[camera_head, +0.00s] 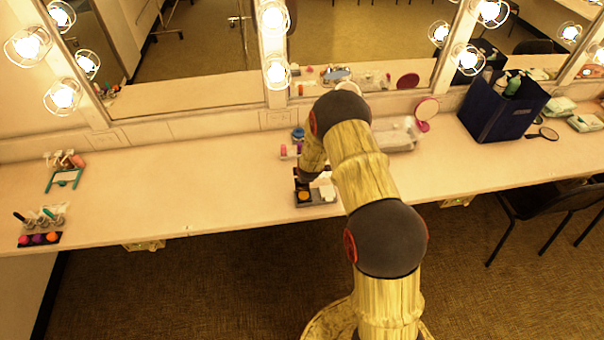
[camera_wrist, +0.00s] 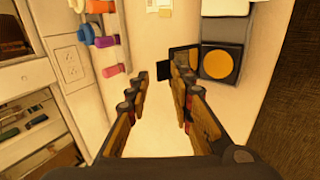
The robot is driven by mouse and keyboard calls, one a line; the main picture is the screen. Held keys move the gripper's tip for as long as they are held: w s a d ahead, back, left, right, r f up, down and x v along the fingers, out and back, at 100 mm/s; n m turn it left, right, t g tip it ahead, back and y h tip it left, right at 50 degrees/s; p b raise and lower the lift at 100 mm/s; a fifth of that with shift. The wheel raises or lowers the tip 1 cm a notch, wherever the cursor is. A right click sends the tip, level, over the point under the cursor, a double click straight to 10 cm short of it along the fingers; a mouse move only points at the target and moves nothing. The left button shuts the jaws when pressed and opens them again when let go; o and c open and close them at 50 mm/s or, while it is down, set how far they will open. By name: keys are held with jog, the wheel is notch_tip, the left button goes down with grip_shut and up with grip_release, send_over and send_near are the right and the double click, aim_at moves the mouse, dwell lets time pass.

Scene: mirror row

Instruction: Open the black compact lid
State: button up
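The black compact (camera_wrist: 185,57) appears to be the small dark-framed flat item on the counter, in the upper middle of the wrist view. A dark flat piece (camera_wrist: 165,76) sits at its left edge; I cannot tell whether this is its lid, or how far the lid stands open. My gripper (camera_wrist: 163,84) is open, with nothing held between its fingers. The right fingertip is close below the compact; I cannot tell whether they touch. In the head view my gripper (camera_head: 306,176) is small and dark above the counter, and the compact is not clear there.
A dark tray (camera_head: 330,199) holds a round orange pan (camera_wrist: 221,64) and a pale block, right of the compact. Colourful bottles (camera_wrist: 107,41) stand left in the wrist view. A clear box (camera_head: 398,134), a pink hand mirror (camera_head: 425,110) and a blue bin (camera_head: 497,110) stand further right.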

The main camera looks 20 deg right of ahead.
jog(key=v, duration=1.1)
dwell(0.3)
jog(key=s+a+f+m+g+y, duration=0.2)
jog(key=s+a+m+g, duration=0.2)
jog(key=s+m, duration=0.55)
jog(key=s+a+r+m+t+b, duration=0.1)
jog(key=s+a+r+m+b, duration=0.1)
jog(key=s+a+r+b, duration=0.3)
jog(key=s+a+r+m+t+b, duration=0.1)
jog(key=s+a+r+m+b, duration=0.2)
jog(key=s+r+b, duration=0.8)
jog(key=s+a+r, duration=0.1)
jog(key=s+r, duration=0.2)
jog(key=s, duration=0.2)
jog(key=s+a+r, duration=0.1)
jog(key=s+r, duration=0.1)
jog(key=s, duration=0.3)
jog(key=shift+s+a+r+t+b, duration=0.2)
jog(key=shift+s+r+t+b, duration=0.1)
jog(key=shift+r+t+b, duration=0.1)
